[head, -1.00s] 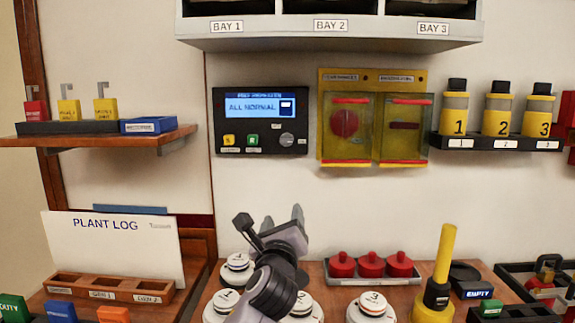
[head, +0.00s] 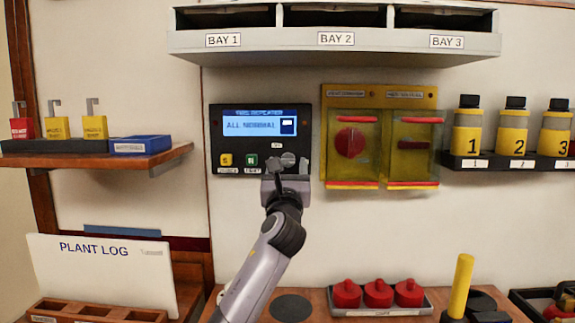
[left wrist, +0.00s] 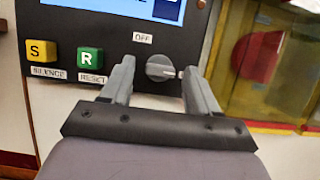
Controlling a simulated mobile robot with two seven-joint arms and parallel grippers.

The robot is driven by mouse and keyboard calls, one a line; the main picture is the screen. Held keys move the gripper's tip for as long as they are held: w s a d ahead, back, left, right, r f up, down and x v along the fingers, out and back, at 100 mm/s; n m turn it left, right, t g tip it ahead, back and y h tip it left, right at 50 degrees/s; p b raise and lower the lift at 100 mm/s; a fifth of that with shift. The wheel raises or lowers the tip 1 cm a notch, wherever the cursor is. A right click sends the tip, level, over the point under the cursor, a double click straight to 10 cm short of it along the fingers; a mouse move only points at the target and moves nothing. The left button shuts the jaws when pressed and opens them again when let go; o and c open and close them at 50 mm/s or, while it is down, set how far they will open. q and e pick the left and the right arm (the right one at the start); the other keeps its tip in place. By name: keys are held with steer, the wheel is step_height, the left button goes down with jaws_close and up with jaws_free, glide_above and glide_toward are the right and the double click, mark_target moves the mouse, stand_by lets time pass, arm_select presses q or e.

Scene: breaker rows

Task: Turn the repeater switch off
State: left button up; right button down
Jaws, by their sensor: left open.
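The repeater panel (head: 228,150) is a black wall box with a lit blue display reading "ALL NORMAL". Its switch is a round grey knob (head: 288,159) at the lower right, also seen in the left wrist view (left wrist: 160,68). There the knob's ridge lies nearly level, and an "OFF" label (left wrist: 142,38) sits above and left of it. My left gripper (head: 287,169) is open just below and in front of the knob. In the left wrist view its fingers (left wrist: 158,72) stand on either side of the knob; contact cannot be told. My right gripper is not in view.
A yellow S button (left wrist: 41,51) and a green R button (left wrist: 90,60) are left of the knob. A yellow-framed box with clear covers (head: 380,92) is close on the right. A bay shelf (head: 335,42) overhangs above. The wall below the panel is bare.

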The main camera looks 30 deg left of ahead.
arm_select(q)
steer(key=shift+w+a+r, duration=0.2)
steer(key=shift+w+a, duration=0.05)
steer(key=shift+w, duration=0.15)
steer(key=c, duration=1)
